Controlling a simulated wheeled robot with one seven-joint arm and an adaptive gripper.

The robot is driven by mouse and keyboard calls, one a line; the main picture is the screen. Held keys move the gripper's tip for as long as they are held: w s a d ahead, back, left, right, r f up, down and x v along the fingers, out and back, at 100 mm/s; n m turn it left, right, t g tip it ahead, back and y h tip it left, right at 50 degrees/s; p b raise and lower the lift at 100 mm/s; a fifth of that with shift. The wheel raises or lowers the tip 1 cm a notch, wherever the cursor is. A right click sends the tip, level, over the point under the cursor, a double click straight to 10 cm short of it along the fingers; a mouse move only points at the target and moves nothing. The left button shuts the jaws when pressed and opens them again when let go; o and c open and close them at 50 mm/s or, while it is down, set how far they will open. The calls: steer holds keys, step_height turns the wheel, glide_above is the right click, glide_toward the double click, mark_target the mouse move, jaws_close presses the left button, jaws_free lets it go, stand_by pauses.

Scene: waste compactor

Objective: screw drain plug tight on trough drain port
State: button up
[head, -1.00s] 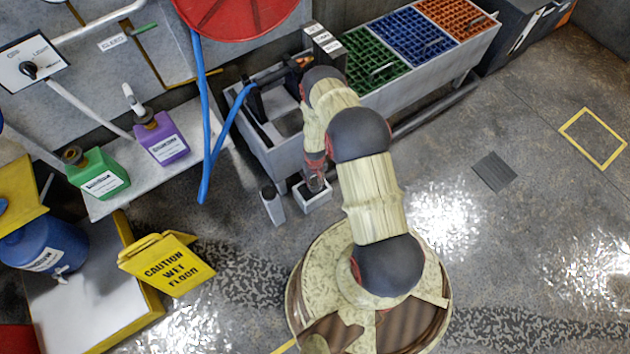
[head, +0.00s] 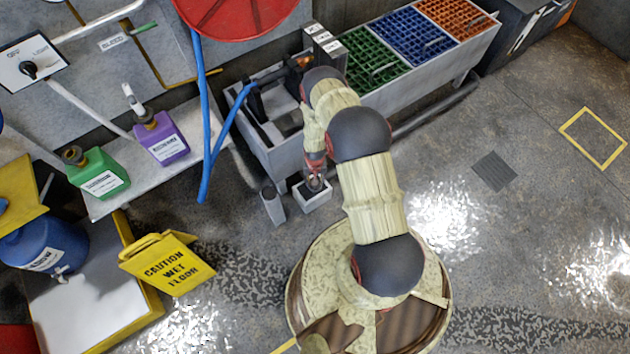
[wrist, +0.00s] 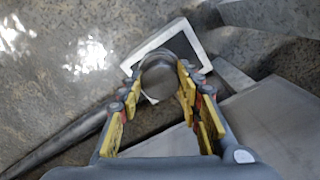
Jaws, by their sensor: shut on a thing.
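My gripper (head: 315,182) points down over a small white square box (head: 318,203) on the floor below the trough (head: 285,167). In the wrist view my gripper (wrist: 158,95) has its yellow-padded fingers on either side of a round grey metal piece, apparently the drain plug (wrist: 158,78), and is shut on it. The plug shows in front of the white rim of the box (wrist: 190,38). In the head view the plug is too small to make out. I cannot pick out the drain port in either view.
A small grey upright container (head: 271,205) stands left of the box. A blue hose (head: 208,150) hangs nearby. A grey pipe (head: 440,105) runs along the trough's front. A yellow caution sign (head: 166,264) stands to the left. The floor at right is open.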

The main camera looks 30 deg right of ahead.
steer(key=shift+m, duration=0.7)
steer(key=shift+m, duration=2.5)
steer(key=shift+m, duration=0.9)
steer(key=m, duration=0.3)
steer(key=shift+m, duration=0.4)
